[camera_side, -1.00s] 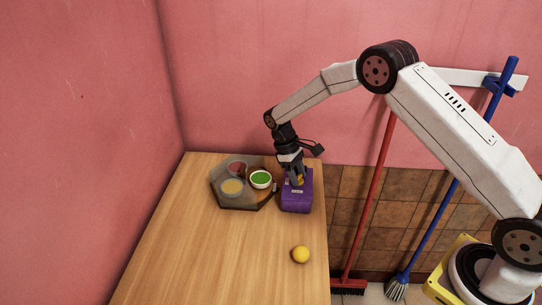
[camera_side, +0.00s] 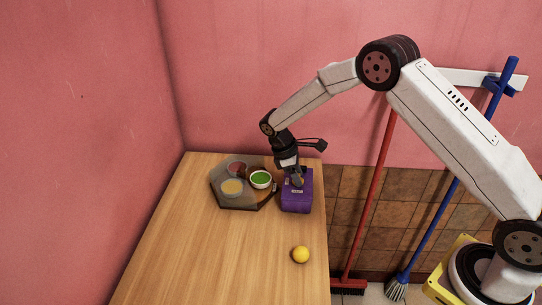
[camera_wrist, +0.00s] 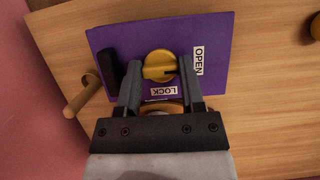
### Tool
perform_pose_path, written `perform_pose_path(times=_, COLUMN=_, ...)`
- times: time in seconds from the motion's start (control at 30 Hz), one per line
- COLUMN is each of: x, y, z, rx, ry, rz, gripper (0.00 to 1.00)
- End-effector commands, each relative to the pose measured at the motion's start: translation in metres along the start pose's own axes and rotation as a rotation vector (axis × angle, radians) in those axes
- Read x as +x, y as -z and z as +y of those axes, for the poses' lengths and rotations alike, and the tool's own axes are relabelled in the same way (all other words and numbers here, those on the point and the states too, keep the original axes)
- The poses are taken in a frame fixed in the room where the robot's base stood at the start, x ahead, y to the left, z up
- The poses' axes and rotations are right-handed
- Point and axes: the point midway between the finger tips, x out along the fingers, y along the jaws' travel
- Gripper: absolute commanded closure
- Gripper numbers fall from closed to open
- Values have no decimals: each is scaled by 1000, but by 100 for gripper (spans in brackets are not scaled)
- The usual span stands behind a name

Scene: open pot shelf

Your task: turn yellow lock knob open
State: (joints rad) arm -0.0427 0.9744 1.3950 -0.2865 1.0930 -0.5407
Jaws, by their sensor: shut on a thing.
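The purple lock box (camera_side: 297,203) stands at the right side of the wooden table. In the wrist view its purple face (camera_wrist: 115,42) carries a yellow knob (camera_wrist: 159,64), an OPEN label (camera_wrist: 198,61) to the right and a LOCK label (camera_wrist: 163,91) below. My gripper (camera_wrist: 160,72) is shut on the knob, one finger on each side. In the side view my gripper (camera_side: 298,180) comes down onto the box and hides most of the knob.
A grey tray (camera_side: 222,200) with several small bowls stands left of the box. A yellow ball (camera_side: 300,254) lies near the table's right edge. A red broom (camera_side: 377,180) and a blue one (camera_side: 435,210) lean at the wall. The table's front left is clear.

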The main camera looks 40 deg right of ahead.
Motion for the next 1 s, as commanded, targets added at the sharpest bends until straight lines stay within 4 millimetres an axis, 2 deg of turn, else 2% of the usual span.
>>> perform_pose_path(times=0.13, x=0, y=0, z=0, rx=1, ry=0, rz=1, gripper=100)
perform_pose_path(times=0.17, x=0, y=0, z=0, rx=1, ry=0, rz=1, gripper=44)
perform_pose_path(times=0.2, x=0, y=0, z=0, rx=1, ry=0, rz=1, gripper=32)
perform_pose_path(times=0.27, x=0, y=0, z=0, rx=1, ry=0, rz=1, gripper=15)
perform_pose_path(times=0.67, x=-3, y=0, z=0, rx=2, ry=0, rz=1, gripper=15)
perform_pose_path(times=0.87, x=-17, y=0, z=0, rx=2, ry=-1, rz=3, gripper=15)
perform_pose_path(times=1.0, x=-34, y=1, z=0, rx=3, ry=-1, rz=3, gripper=15)
